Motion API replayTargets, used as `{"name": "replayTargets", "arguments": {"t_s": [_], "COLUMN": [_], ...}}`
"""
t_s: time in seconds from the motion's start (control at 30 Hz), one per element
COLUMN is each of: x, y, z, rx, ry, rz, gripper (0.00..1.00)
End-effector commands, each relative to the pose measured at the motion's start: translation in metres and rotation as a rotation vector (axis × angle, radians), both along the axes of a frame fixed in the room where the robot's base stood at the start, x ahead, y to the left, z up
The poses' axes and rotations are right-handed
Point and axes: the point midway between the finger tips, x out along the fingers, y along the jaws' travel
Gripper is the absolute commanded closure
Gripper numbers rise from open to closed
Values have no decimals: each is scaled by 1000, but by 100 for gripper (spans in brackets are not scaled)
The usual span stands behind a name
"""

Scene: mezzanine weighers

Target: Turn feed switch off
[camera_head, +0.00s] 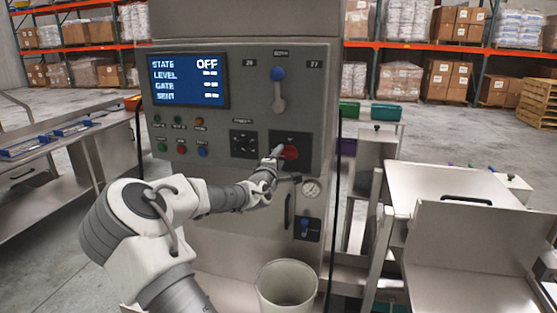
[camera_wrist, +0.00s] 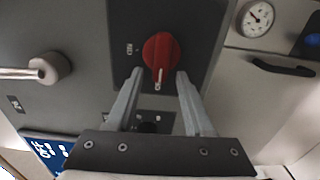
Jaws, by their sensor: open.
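The feed switch is a red rotary knob (camera_head: 290,152) on a dark plate at the right of the machine's front panel. In the wrist view the red knob (camera_wrist: 161,56) shows a white pointer mark. My gripper (camera_head: 279,151) is at the knob in the head view. In the wrist view my gripper (camera_wrist: 158,76) is open, with one finger to each side of the knob's lower part. I cannot tell whether either finger touches it. The display (camera_head: 188,80) reads STATE OFF in the head view, and a corner of the display (camera_wrist: 47,150) shows in the wrist view.
A blue-knobbed lever (camera_head: 279,90) is above the switch. Several small coloured buttons and lamps (camera_head: 180,136) are at the panel's left. A round gauge (camera_head: 311,189) and a black handle (camera_head: 288,211) are below. A pale bucket (camera_head: 287,286) stands in front of the machine.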

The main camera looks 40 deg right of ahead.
Motion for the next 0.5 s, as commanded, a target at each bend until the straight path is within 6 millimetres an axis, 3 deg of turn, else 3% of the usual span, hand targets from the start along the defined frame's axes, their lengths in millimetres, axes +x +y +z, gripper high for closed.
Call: {"name": "replayTargets", "arguments": {"t_s": [0.23, 0.5], "x": [-11, -41], "y": [15, 51], "z": [-1, -1], "rx": [0, 1], "ry": [0, -1], "rz": [2, 3], "gripper": [48, 48]}}
